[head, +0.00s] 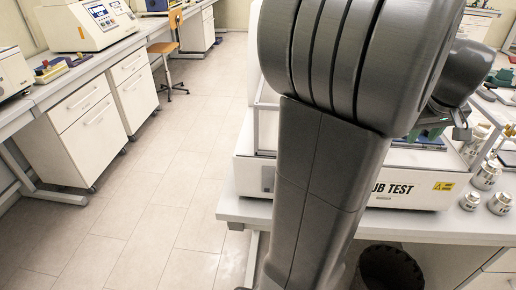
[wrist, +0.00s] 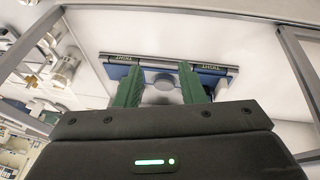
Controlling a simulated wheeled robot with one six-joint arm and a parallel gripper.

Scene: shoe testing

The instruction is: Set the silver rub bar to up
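My gripper (wrist: 157,76) shows in the wrist view with its two green fingers apart. A grey rounded part (wrist: 160,79) lies beyond and between the fingertips; I cannot tell whether they touch it. A long silver bar (wrist: 170,59) with dark labels at both ends runs across just past the fingertips, over a blue piece (wrist: 118,71). In the head view the rub test machine (head: 420,188) is on the bench. My arm hides most of it, and the silver bar cannot be made out there.
Frame posts of the machine stand at the left (wrist: 30,58) and right (wrist: 299,62) in the wrist view. Metal weights (head: 486,175) stand right of the machine. A dark bin (head: 390,270) is under the bench (head: 440,225). The floor on the left is clear.

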